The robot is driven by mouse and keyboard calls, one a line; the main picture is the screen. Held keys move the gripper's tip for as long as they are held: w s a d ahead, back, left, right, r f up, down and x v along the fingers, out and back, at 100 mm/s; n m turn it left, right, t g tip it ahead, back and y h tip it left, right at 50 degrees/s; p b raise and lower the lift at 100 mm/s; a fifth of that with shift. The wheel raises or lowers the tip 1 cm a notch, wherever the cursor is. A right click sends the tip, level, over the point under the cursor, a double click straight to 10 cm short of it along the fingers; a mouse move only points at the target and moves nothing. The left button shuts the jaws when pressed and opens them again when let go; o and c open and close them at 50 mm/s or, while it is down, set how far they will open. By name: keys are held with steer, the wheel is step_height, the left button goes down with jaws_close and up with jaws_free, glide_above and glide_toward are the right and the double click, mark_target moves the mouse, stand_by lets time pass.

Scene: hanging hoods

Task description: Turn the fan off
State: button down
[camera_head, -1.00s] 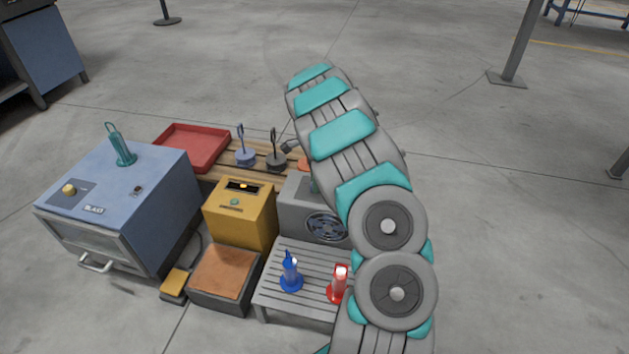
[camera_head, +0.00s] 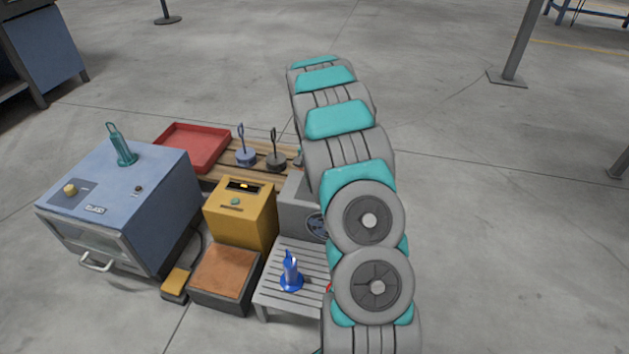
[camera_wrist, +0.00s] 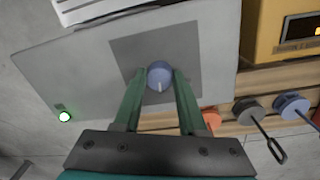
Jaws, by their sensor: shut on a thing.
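The fan is a grey box (camera_head: 294,208) with a dark round grille (camera_head: 316,226), partly hidden behind my arm in the head view. In the wrist view its light grey top (camera_wrist: 80,72) carries a darker square plate (camera_wrist: 128,50) with a blue-grey round knob (camera_wrist: 159,70). The knob has a white pointer line aimed toward the picture's bottom. A small green lamp (camera_wrist: 65,116) glows at the left of the top. My gripper (camera_wrist: 159,77) is shut on the knob, with one green finger on each side. The head view does not show the gripper.
A yellow box (camera_head: 240,215) stands left of the fan. Behind are a pallet with round hooked weights (camera_head: 246,158) and a red tray (camera_head: 192,147). A blue oven (camera_head: 125,195) is farther left.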

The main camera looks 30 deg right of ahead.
steer(key=n, duration=0.6)
steer(key=shift+s, duration=0.1)
steer(key=n, duration=0.3)
steer(key=shift+r+n+p, duration=0.1)
steer(key=shift+n+p, duration=0.3)
steer(key=shift+n+t, duration=0.3)
steer(key=shift+n, duration=1.3)
steer(key=shift+d, duration=0.1)
steer(key=shift+c, duration=2.3)
jaws_free()
steer(key=shift+a+r, duration=0.15)
steer(key=shift+r, duration=1.8)
steer(key=shift+a+r, duration=0.1)
steer(key=shift+r, duration=1.8)
